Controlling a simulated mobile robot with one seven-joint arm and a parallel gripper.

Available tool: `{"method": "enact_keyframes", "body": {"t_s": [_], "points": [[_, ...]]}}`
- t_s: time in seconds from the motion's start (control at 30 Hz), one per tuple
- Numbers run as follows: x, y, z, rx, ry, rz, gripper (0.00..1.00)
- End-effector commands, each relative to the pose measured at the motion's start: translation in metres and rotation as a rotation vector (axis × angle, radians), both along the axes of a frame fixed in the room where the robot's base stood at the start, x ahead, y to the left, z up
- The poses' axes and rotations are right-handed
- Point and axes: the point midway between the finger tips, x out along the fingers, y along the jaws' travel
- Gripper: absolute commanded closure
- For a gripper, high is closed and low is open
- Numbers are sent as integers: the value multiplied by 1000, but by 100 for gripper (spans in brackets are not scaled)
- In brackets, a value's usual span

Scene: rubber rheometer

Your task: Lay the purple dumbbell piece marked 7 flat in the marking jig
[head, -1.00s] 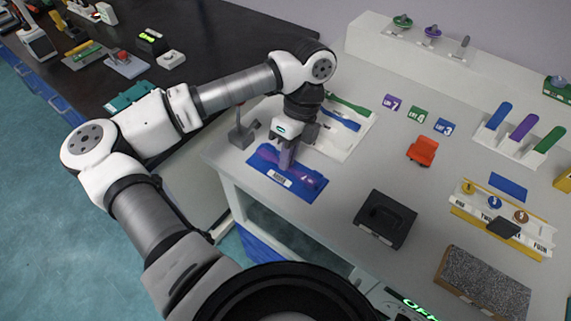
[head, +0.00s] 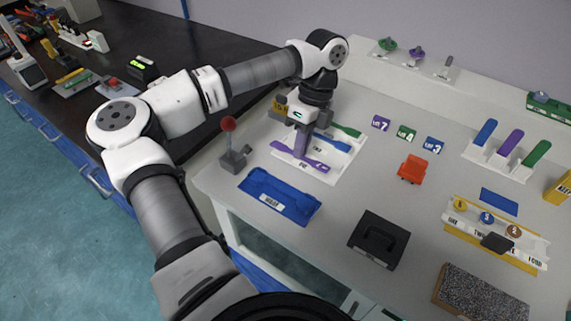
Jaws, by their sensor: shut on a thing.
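The purple dumbbell piece (head: 318,166) is between the fingers of my gripper (head: 301,152), which is shut on it. The piece lies lengthwise over the near part of a white tray (head: 343,178); I cannot tell whether it touches the tray or hangs just above it. Its number is not legible here. A blue dumbbell piece (head: 338,144) and a green one (head: 347,131) lie in the same tray, behind it. The blue jig (head: 283,199), with a small white label in front, stands nearer the table's front edge and looks empty.
A lever with a red knob (head: 229,124) stands left of the blue jig. A black box with a handle (head: 379,240) and an orange-red object (head: 412,169) are to the right. Coloured tags (head: 405,133) lie behind. The table between jig and black box is clear.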

Motion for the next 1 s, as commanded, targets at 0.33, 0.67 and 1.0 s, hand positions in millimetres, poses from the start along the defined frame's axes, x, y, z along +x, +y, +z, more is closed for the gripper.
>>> {"method": "enact_keyframes", "body": {"t_s": [0.33,0.67,1.0], "points": [[80,-61,4,0,0,-1,100],[137,-103,5,1,0,0,100],[175,-129,3,0,1,0,100]]}}
